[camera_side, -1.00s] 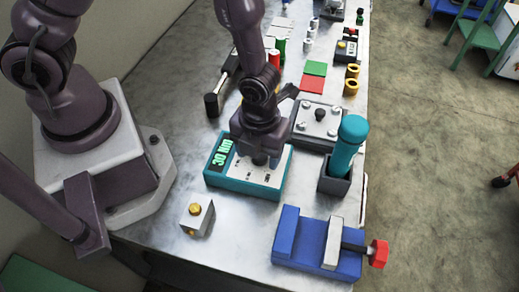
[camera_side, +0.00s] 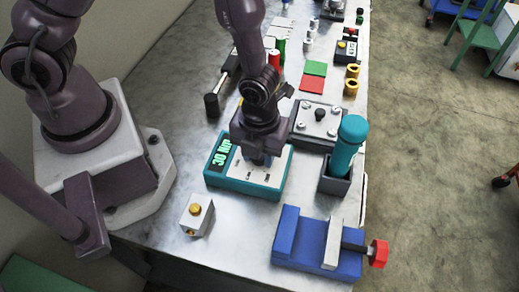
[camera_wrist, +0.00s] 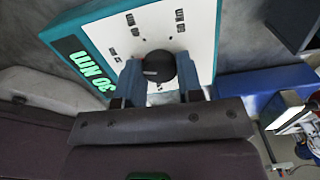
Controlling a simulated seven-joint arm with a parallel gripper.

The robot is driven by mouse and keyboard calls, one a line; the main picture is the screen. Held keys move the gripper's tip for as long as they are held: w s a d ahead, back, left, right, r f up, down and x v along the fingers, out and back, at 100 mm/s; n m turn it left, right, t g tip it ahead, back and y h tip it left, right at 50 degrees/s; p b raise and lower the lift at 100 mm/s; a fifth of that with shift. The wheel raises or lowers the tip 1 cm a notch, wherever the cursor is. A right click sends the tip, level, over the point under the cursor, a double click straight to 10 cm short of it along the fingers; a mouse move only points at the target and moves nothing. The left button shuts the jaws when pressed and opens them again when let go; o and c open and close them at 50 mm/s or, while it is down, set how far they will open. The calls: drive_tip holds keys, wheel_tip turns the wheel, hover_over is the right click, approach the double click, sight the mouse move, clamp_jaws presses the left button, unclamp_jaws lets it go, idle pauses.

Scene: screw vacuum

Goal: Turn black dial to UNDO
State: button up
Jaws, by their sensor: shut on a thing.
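The black dial (camera_wrist: 158,67) sits on the white face of a teal control box (camera_side: 222,178), whose green display reads 30 Nm. My gripper (camera_wrist: 160,80) is shut on the dial, one finger on each side of it, in the wrist view. In the side view my gripper (camera_side: 258,158) comes down over the box and hides the dial. I cannot make out which label the dial points to.
A teal-handled tool (camera_side: 348,143) stands in a dark holder right of the box.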

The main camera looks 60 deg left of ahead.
drive_tip(key=n, duration=2.8)
drive_tip(key=shift+w+n, duration=0.1)
drive_tip(key=shift+n, duration=0.2)
idle(0.3)
drive_tip(key=o, duration=0.9)
drive_tip(key=shift+r, duration=0.1)
